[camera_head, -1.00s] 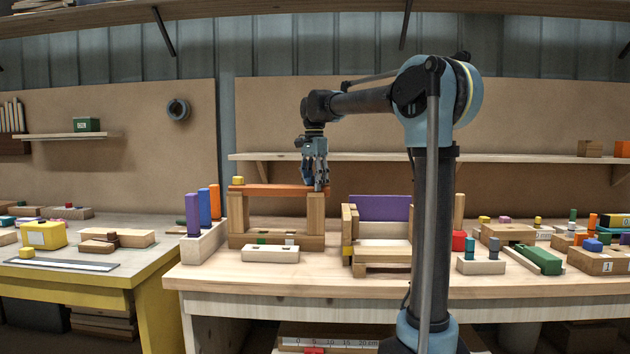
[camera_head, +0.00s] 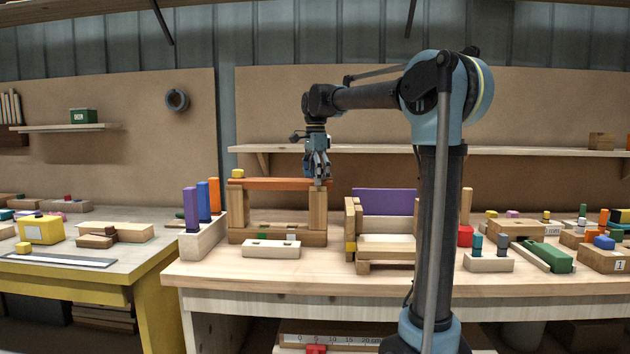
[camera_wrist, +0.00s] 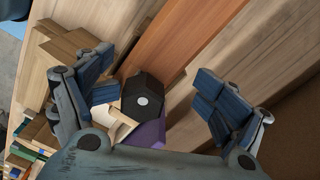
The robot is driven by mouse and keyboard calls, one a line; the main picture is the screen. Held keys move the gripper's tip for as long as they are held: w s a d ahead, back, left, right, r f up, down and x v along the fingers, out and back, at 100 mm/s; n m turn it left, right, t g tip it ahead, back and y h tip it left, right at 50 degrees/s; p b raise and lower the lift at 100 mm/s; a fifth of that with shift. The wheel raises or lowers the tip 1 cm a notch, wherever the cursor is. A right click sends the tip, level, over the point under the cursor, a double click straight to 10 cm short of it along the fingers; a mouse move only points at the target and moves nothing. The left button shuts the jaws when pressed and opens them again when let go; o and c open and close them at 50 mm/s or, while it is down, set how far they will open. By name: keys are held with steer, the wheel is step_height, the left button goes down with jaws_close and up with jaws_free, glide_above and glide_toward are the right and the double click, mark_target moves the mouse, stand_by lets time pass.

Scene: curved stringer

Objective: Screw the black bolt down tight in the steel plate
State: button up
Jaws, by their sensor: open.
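My gripper (camera_head: 318,180) is over the right end of an orange board (camera_head: 272,183) laid on a wooden block frame. In the wrist view its two blue-padded fingers (camera_wrist: 158,97) are spread open with nothing gripped. A black six-sided head with a white dot, which looks like the black bolt (camera_wrist: 142,105), is between the fingers, nearer the left one and apart from the right one. It is at the end of the orange board (camera_wrist: 180,40). I cannot make out the bolt in the head view. I see no steel plate in either view.
Wooden uprights (camera_head: 318,212) stand under the board. A purple panel in a wooden chair-like stack (camera_head: 384,203) is close on the right. Purple, blue and orange pegs (camera_head: 202,203) stand on the left. A shelf (camera_head: 500,150) runs behind. The table's front strip is clear.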

steer(key=shift+s+r, duration=0.35)
steer(key=shift+s, duration=0.2)
steer(key=n, duration=0.5)
steer(key=shift+s+n, duration=0.25)
steer(key=shift+n, duration=0.05)
steer(key=shift+s+n, duration=0.2)
steer(key=shift+n, duration=0.1)
steer(key=n, duration=0.5)
steer(key=shift+s+n, duration=0.1)
steer(key=shift+n, duration=0.3)
steer(key=shift+r, duration=0.1)
steer(key=shift+r, duration=0.1)
